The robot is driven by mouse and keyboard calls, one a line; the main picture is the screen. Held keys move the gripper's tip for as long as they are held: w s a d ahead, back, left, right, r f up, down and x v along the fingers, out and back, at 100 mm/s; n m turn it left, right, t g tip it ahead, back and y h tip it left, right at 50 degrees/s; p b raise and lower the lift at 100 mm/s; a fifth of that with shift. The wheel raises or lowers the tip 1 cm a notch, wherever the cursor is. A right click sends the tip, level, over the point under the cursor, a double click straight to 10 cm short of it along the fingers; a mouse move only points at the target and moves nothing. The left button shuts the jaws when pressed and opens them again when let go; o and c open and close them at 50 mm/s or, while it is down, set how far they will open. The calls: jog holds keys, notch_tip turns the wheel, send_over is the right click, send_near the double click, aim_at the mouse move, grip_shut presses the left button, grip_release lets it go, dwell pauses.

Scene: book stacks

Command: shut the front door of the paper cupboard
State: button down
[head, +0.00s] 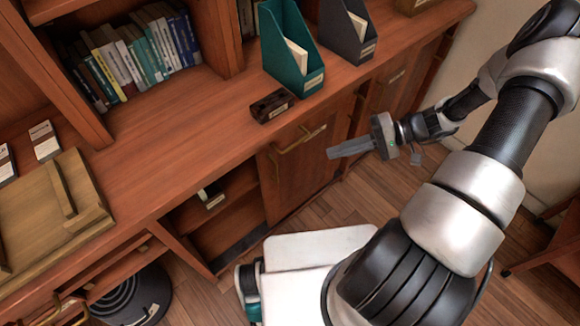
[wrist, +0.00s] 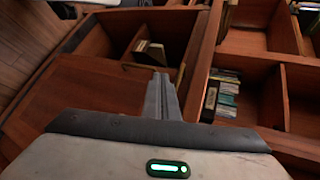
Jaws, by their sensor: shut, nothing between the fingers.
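The cupboard under the counter has an open compartment (head: 235,219) with a shelf inside. A wooden door panel (head: 295,178) with a brass bar handle (head: 301,139) stands to its right and does not cover this opening. How the panel is hung cannot be told. In the wrist view the panel (wrist: 95,95) fills the left, with the open compartment (wrist: 118,32) beyond it. My gripper (head: 331,153) is shut and empty, out in front of the panel, its fingers pointing left. In the wrist view its fingertips (wrist: 160,79) overlap the handle side; contact cannot be told.
A dark labelled block (head: 271,106), a teal file holder (head: 290,55) and a dark file holder (head: 347,35) stand on the counter (head: 185,125). A wooden tray (head: 30,215) lies at left. A dark round bin (head: 135,298) stands on the floor below. Floor (head: 345,205) before the panel is clear.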

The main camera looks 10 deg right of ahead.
notch_tip(320, 180, down, 12)
jog(key=w+r+m+t+y+b, duration=0.1)
jog(key=w+m+t+y+b, duration=0.1)
jog(key=m+t+y+b, duration=0.3)
jog(key=w+a+n+t+h, duration=0.1)
jog(key=w+a+n, duration=0.1)
jog(key=a, duration=1)
jog(key=shift+a+f+h, duration=0.15)
jog(key=shift+f+h, duration=0.1)
jog(key=shift+h, duration=0.15)
jog(key=shift+s+a, duration=0.1)
